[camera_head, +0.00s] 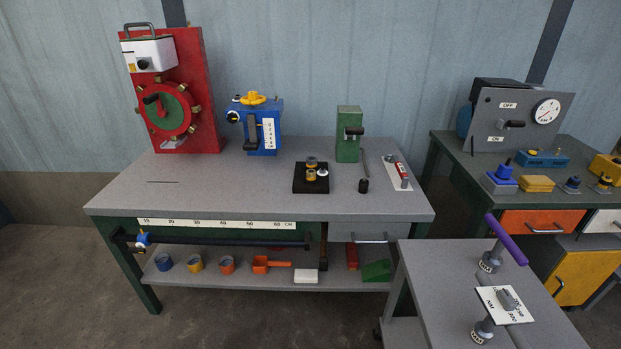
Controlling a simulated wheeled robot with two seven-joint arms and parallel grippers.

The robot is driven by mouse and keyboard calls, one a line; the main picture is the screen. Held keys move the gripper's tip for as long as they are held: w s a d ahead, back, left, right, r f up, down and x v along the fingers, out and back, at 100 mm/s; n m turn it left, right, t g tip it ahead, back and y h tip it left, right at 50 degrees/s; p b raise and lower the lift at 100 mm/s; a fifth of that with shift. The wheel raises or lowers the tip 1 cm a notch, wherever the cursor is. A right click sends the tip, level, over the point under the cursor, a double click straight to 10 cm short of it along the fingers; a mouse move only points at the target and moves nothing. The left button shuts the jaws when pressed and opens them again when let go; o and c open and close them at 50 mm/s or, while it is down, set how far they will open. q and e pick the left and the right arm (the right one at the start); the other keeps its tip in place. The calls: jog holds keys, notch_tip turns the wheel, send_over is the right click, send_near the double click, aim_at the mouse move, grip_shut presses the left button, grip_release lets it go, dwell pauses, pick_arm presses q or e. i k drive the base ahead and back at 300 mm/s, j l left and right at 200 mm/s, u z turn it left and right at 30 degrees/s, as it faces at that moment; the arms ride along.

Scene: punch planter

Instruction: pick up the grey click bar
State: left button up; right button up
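On the small grey table at the lower right lies a white card (490,299) with "NM" and number markings. A short grey bar-like piece (507,299) sits over the card; I take it as the grey click bar but cannot tell for sure. Beside it, a purple bar (506,240) slants above a round grey stand (489,262). A second grey stand (482,330) is in front of the card. A thin dark grey rod (365,165) with a black end is on the main bench. Neither of my grippers is in view.
The main bench (220,196) holds a red wheel panel (203,90), a blue unit (267,131), a green block (347,140) and a black tray (299,184). The right bench carries a grey switch panel (500,124). The small table's left part (430,275) is clear.

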aim_at(483, 332)
jog(key=z, duration=1.45)
